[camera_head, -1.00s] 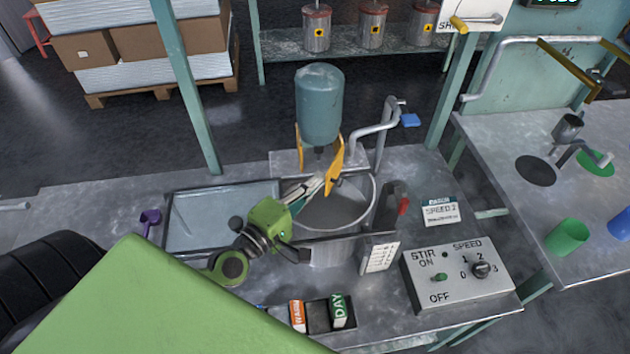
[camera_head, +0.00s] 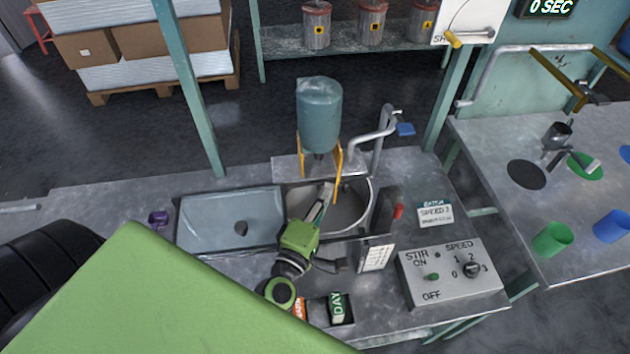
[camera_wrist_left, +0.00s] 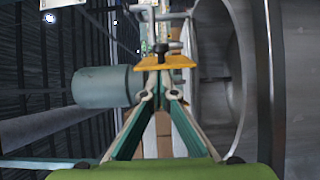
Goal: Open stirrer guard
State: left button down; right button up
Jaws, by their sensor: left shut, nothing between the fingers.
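The stirrer is a teal cylindrical motor (camera_head: 320,112) over a round metal pot (camera_head: 352,207). Yellow guard panels hang below it, one at the left (camera_head: 301,155) and one at the right (camera_head: 338,172), which looks narrow, nearly edge-on. My left gripper (camera_head: 325,192) is shut and empty, its tips over the pot just below the right panel. In the left wrist view, the fingertips (camera_wrist_left: 161,72) meet right by a yellow panel (camera_wrist_left: 168,62), with the motor (camera_wrist_left: 104,87) to the left. I cannot tell whether the tips touch the panel. My right gripper is out of view.
A control box (camera_head: 452,277) with a stir switch and speed knob sits front right.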

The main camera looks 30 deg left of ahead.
pick_arm(q)
jog(key=shift+w+d+n+y+p, duration=0.25)
jog(key=shift+d+y, duration=0.15)
jog(key=shift+d, duration=0.35)
jog(key=shift+w+d+n+y+p, duration=0.25)
jog(key=shift+d+y, duration=0.15)
jog(key=shift+d, duration=0.5)
